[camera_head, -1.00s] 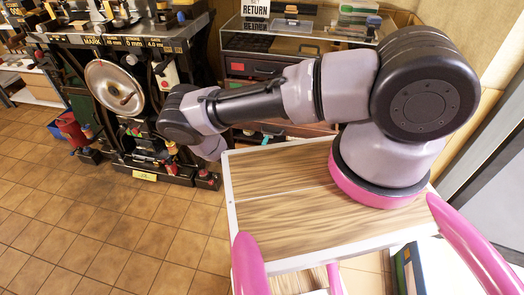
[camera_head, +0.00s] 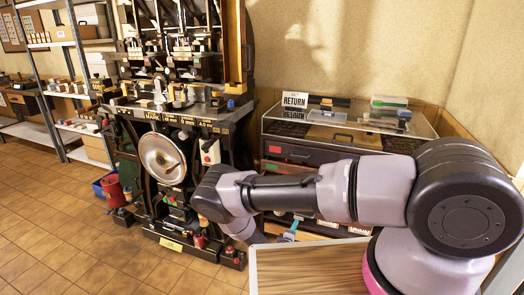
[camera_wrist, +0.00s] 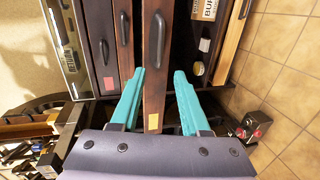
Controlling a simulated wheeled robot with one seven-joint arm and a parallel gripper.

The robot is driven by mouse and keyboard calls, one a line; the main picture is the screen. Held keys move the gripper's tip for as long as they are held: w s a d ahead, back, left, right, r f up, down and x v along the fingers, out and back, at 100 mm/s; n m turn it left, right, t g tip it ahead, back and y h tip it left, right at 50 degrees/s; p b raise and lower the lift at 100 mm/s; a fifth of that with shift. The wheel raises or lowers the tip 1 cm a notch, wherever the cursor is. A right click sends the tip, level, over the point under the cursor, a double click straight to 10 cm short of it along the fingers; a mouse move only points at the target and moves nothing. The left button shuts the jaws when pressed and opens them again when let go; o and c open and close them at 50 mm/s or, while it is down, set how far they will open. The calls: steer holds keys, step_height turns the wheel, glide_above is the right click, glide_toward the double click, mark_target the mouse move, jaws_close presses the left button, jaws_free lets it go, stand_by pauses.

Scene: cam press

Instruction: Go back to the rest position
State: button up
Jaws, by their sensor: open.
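In the wrist view my gripper (camera_wrist: 158,102) shows two teal fingers spread apart with nothing held between them. Behind the gap is a dark wooden drawer front (camera_wrist: 155,60) with a small yellow tag at one end; I cannot tell how close the fingers are to it. In the head view my arm is bent and reaches left across the front of the drawer cabinet (camera_head: 345,137). The gripper is mostly hidden there behind the forearm; a small teal part (camera_head: 291,230) shows below it.
The cam press (camera_head: 185,125) with its round metal wheel (camera_head: 162,158) stands left of the arm. A RETURN sign (camera_head: 295,99) stands on the cabinet's glass top. Open tiled floor (camera_head: 50,235) lies in front.

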steer(key=w+a+r+m+g+y, duration=0.1)
steer(key=w+a+r+m+g, duration=0.3)
steer(key=r, duration=0.5)
steer(key=w+a+r+m+g+y, duration=0.15)
steer(key=w+a+r+m, duration=0.35)
steer(key=r, duration=0.5)
step_height(320, 180, up, 24)
steer(key=d+m+g+y, duration=0.1)
steer(key=m+y, duration=0.3)
steer(key=y, duration=0.1)
steer(key=s+d+r+m+y, duration=0.1)
steer(key=s+d+r, duration=0.3)
steer(key=s+r, duration=0.45)
steer(key=s+d+r+m+y, duration=0.1)
steer(key=s+d+r, duration=0.4)
steer(key=r, duration=0.7)
steer(key=s+d+r+m, duration=0.1)
steer(key=s+d+r, duration=0.1)
steer(key=s, duration=0.8)
steer(key=s+d+r+h, duration=0.1)
steer(key=s+d+r, duration=0.2)
steer(key=s, duration=0.7)
steer(key=shift+m, duration=0.4)
